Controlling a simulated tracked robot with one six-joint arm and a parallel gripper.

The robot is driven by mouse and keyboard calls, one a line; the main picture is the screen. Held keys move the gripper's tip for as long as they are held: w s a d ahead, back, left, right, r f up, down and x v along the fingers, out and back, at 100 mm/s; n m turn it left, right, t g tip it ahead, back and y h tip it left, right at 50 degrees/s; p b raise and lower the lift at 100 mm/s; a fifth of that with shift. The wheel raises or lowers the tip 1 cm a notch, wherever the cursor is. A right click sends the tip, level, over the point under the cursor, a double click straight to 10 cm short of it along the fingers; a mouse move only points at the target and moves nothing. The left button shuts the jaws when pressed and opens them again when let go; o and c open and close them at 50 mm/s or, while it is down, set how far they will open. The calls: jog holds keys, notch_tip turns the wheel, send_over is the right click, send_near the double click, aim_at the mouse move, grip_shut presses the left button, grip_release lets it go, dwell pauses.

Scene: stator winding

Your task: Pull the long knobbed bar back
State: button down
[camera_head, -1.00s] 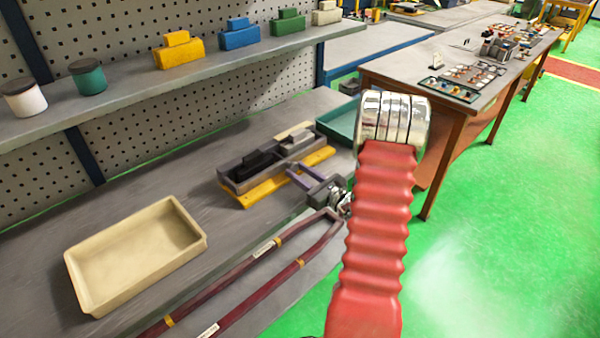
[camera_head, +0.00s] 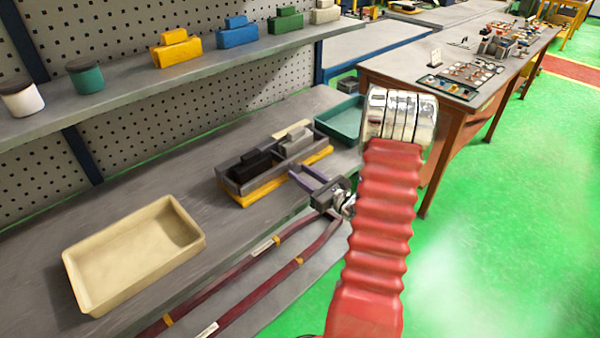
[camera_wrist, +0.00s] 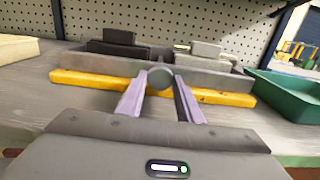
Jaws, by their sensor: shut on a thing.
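The long grey bar (camera_wrist: 105,68) with a round knob (camera_wrist: 160,77) at its middle forms the front of a grey tray-like holder in the wrist view. It lies along the top of a yellow strip (camera_wrist: 220,97). My gripper (camera_wrist: 159,88) has its two purple fingers on either side of the knob, shut on it. In the head view the bar (camera_head: 262,178) is on the bench, with my gripper (camera_head: 305,178) reaching it from the front right. The red sleeve of my arm hides part of the bench's right side.
Dark and light blocks (camera_head: 252,163) sit behind the bar. A green tray (camera_head: 342,120) is close on the right. A cream tray (camera_head: 135,255) stands at the left front. A shelf (camera_head: 130,95) runs above the grey bench (camera_head: 120,207).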

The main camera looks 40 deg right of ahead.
jog(key=shift+s, duration=0.15)
jog(key=c, duration=1.3)
grip_release()
jog(key=shift+o, duration=0.2)
jog(key=shift+s, duration=0.1)
jog(key=s, duration=1.3)
jog(key=shift+s+d, duration=0.2)
jog(key=shift+s, duration=0.1)
